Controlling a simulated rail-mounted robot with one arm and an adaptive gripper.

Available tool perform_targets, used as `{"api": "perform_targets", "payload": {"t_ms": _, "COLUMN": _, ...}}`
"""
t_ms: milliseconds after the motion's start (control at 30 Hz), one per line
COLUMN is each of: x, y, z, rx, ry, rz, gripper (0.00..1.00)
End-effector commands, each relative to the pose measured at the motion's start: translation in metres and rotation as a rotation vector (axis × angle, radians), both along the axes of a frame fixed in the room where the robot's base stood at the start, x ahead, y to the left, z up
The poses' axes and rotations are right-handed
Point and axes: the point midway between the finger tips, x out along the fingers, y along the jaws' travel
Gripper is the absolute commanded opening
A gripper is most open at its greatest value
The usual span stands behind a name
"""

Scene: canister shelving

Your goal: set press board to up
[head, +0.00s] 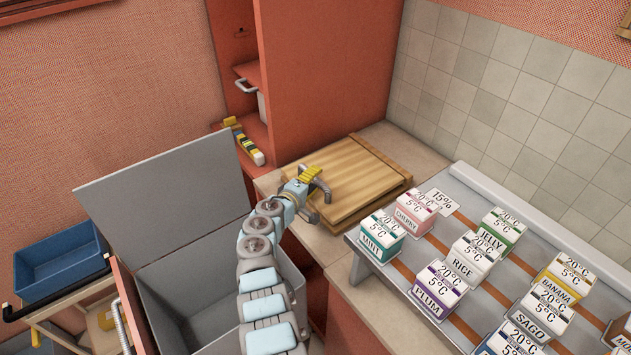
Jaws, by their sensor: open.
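The press board appears to be the wooden board (368,172) on the counter at the centre. It lies flat, with a second wooden layer visible below its front edge. My gripper (322,192) is open at the board's left front corner, and its fingers overlap that edge in the picture. I cannot tell whether the fingers touch the board. My gripper and wrist hide part of the board's left side.
A grey rack (372,285) with labelled cartons, including Mint (381,238) and Cherry (415,210), stands right of the board. A grey bin with a raised lid (165,195) is at left. A tall orange cabinet (325,70) rises behind. A blue tub (62,262) is far left.

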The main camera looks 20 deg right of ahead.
Motion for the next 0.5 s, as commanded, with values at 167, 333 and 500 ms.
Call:
{"api": "perform_targets", "payload": {"t_ms": 167, "x": 0.0032, "y": -0.0055, "z": -0.0038, "rx": 0.000, "ry": 0.004, "rz": 0.000, "gripper": 0.50}}
{"api": "perform_targets", "payload": {"t_ms": 333, "x": 0.0047, "y": -0.0073, "z": -0.0024, "rx": 0.001, "ry": 0.002, "rz": -0.001, "gripper": 0.50}}
{"api": "perform_targets", "payload": {"t_ms": 500, "x": 0.0047, "y": -0.0074, "z": -0.0023, "rx": 0.001, "ry": 0.002, "rz": -0.001, "gripper": 0.50}}
